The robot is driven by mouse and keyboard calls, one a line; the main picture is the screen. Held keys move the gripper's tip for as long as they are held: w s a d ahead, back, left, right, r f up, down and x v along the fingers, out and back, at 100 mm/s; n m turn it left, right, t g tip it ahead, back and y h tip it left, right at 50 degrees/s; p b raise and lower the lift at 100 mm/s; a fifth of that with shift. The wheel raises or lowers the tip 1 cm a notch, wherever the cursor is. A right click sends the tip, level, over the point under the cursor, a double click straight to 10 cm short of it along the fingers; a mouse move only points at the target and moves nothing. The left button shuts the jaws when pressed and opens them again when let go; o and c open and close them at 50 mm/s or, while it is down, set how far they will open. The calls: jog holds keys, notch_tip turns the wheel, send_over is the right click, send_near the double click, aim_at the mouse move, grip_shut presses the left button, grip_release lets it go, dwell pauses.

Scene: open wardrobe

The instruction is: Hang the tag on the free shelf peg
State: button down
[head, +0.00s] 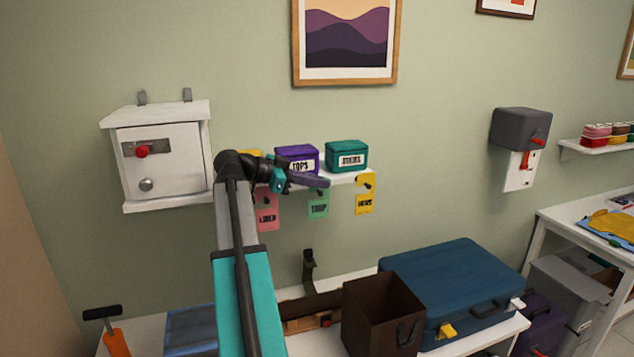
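A white wall shelf (345,178) carries hanging door-hanger-style tags along its front. A pink tag (266,214) hangs at the left, a green tag (318,205) in the middle and a yellow tag (365,197) at the right. My gripper (308,180) is at the shelf's front edge, with its fingers pointing right, just above the green tag. I cannot tell whether the fingers touch or hold the green tag, or whether they are open or shut. My arm hides the shelf's left part; no bare peg is clearly visible.
A purple box (297,158) and a teal box (346,156) stand on the shelf, with a yellow box partly hidden. A white cabinet (160,160) is on the left wall. Below are a brown bin (382,315) and a blue suitcase (450,285).

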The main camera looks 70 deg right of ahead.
jog(key=shift+f, duration=0.1)
dwell(0.3)
jog(key=c, duration=1.9)
grip_release()
jog(key=shift+c, duration=0.2)
jog(key=shift+o, duration=0.5)
jog(key=o, duration=0.4)
jog(key=shift+a, duration=0.1)
jog(key=shift+b+v, duration=0.55)
jog(key=shift+v, duration=3.45)
